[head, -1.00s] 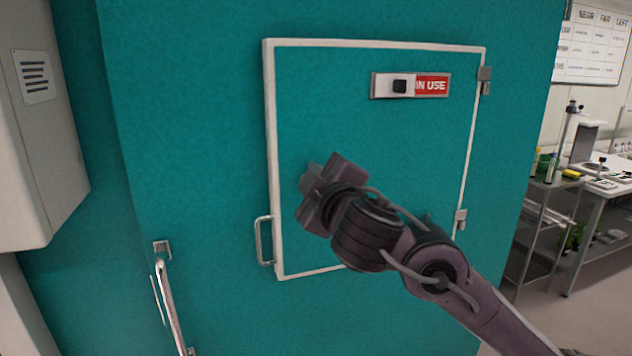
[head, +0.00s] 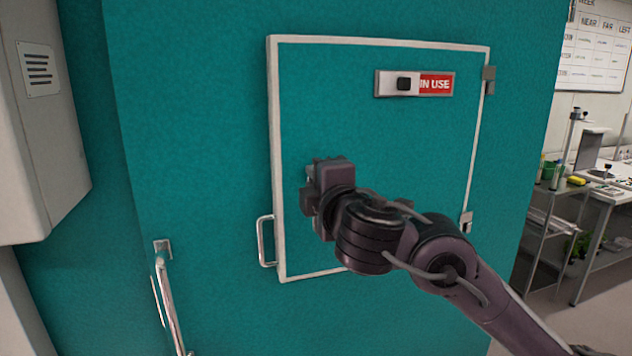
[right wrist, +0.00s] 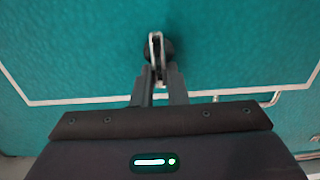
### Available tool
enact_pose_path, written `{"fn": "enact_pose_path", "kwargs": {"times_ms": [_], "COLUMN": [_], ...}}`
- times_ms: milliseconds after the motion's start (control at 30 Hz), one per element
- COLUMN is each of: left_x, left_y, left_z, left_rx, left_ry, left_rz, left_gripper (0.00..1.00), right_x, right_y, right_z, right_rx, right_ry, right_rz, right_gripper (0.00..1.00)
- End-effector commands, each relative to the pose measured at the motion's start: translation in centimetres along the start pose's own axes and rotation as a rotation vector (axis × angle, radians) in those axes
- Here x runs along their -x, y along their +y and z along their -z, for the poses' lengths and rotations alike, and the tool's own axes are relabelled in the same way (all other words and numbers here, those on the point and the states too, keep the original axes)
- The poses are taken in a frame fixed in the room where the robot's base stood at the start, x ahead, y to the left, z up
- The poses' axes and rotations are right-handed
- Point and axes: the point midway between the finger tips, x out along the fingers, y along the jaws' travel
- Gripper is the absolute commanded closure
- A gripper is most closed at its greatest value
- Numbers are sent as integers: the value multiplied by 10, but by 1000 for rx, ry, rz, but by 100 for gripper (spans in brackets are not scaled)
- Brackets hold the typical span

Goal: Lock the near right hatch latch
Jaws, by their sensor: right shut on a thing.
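The teal hatch (head: 390,130) with its white frame is shut in the teal chamber wall. My right gripper (right wrist: 158,82) is in front of the hatch's lower left part and is shut on the latch (right wrist: 156,48), a small pale metal lever on a dark round base. In the right wrist view the lever lines up with my fingers and stands roughly upright in the picture. In the head view my right gripper (head: 318,195) hides the latch. I cannot tell whether the latch is locked. My left gripper is not in view.
A sign reading IN USE (head: 434,84) with a black slider knob is on the upper hatch. A metal handle (head: 265,242) is left of the hatch, and a longer one (head: 170,300) is lower left. A grey box (head: 40,130) juts out at left. Shelving (head: 545,225) stands at right.

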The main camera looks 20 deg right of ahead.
Motion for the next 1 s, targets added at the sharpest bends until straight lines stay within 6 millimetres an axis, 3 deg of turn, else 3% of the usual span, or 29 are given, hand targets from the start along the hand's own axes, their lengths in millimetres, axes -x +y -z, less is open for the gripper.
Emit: {"fn": "enact_pose_path", "kwargs": {"times_ms": [400, 433, 600, 867, 1000], "left_x": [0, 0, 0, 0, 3], "left_y": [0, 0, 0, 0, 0], "left_z": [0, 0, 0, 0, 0], "left_rx": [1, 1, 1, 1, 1], "left_ry": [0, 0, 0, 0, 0], "left_rz": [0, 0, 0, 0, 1], "left_gripper": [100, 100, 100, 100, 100], "right_x": [0, 0, 0, 0, 12], "right_y": [-1, -1, -1, 0, 0], "right_z": [0, 0, 0, 0, 1], "right_rx": [12, 12, 11, 9, 7], "right_ry": [0, 0, 0, 0, 3], "right_rz": [3, 3, 2, 1, 2], "right_gripper": [100, 86, 65, 65, 65]}}
